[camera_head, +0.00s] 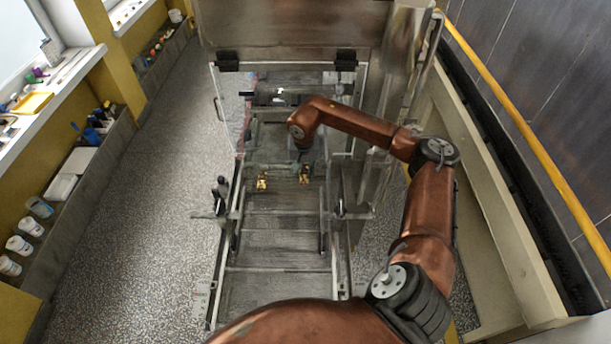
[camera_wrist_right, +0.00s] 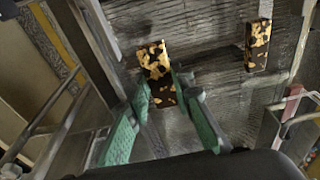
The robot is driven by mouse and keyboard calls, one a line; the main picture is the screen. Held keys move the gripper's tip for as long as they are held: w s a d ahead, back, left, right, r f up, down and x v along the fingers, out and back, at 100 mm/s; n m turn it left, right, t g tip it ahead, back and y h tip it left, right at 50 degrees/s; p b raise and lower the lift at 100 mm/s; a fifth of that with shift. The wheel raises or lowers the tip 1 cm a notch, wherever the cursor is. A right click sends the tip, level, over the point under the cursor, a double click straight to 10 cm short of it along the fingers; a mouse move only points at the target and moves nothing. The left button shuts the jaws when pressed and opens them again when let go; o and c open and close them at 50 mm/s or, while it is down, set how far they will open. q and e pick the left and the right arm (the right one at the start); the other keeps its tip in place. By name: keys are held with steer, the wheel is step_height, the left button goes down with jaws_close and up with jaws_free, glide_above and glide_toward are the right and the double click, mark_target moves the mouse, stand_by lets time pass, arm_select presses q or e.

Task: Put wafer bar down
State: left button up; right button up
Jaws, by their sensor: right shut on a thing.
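A wafer bar, dark brown with yellow-gold patches, is between the green fingers of my right gripper (camera_wrist_right: 161,82). The held wafer bar (camera_wrist_right: 155,62) sticks out past the fingertips over the ribbed mesh. In the head view the right gripper (camera_head: 304,162) is small and dark, with the held bar (camera_head: 305,174) just below it. A second, similar bar (camera_wrist_right: 258,45) lies on the mesh to the right in the wrist view, and to the left in the head view (camera_head: 262,181). I cannot tell whether the held bar touches the mesh. My left gripper is out of view.
The enrober's mesh belt (camera_head: 285,230) runs between metal side rails and is clear toward the front. A transparent panel (camera_head: 224,110) and metal housing (camera_head: 285,30) stand behind. Knobs (camera_head: 220,190) stick out at the left rail. Shelves with containers line the left wall.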

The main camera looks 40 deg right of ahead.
mark_target(305, 168)
steer(key=f, duration=0.1)
steer(key=w+d+f, duration=0.2)
steer(key=shift+f, duration=0.25)
step_height(305, 168, down, 3)
steer(key=shift+r+p, duration=0.1)
steer(key=shift+p, duration=0.7)
steer(key=o, duration=0.4)
steer(key=shift+f+b, duration=0.25)
steer(key=shift+b, duration=0.05)
steer(key=o, duration=0.5)
